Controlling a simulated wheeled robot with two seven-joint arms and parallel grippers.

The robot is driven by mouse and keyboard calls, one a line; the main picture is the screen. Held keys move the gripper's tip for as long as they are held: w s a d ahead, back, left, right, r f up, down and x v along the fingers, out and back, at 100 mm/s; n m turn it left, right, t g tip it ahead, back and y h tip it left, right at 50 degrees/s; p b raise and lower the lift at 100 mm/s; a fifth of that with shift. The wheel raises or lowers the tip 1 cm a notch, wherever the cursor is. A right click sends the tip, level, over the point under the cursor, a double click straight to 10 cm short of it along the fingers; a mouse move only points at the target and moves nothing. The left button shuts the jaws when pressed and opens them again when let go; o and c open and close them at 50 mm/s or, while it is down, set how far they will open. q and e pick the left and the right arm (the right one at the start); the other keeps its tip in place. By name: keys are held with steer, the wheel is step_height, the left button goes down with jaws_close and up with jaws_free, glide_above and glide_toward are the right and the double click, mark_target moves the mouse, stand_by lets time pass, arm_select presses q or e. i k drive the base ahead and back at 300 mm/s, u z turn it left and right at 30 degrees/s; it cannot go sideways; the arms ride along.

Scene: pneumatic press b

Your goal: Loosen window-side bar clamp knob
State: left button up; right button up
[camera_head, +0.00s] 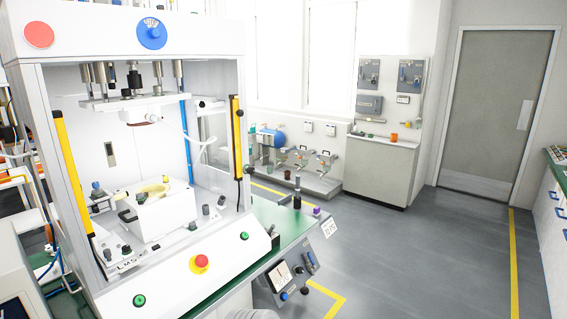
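A pneumatic press with a white frame (135,45) stands at the left. Inside it, a white block-shaped fixture (165,215) sits on a base plate, with a yellowish part (152,190) on top. Small dark knobs stand on the plate on both sides of the fixture. One knob (221,200) is on the right, the side toward the windows, with another dark knob (205,210) close to it. A further dark knob (127,249) is at the front left. The clamp bars are too small to make out clearly. Neither of my grippers is in view.
Yellow light-curtain posts (237,150) and (72,170) flank the press opening. A red stop button (200,262) and two green buttons are on the front panel. A green bench top (295,225) extends right. The grey floor (420,250) at right is clear.

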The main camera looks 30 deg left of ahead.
mark_target(250, 170)
steer(key=u, duration=0.5)
steer(key=i, duration=1.3)
steer(key=u, duration=1.15)
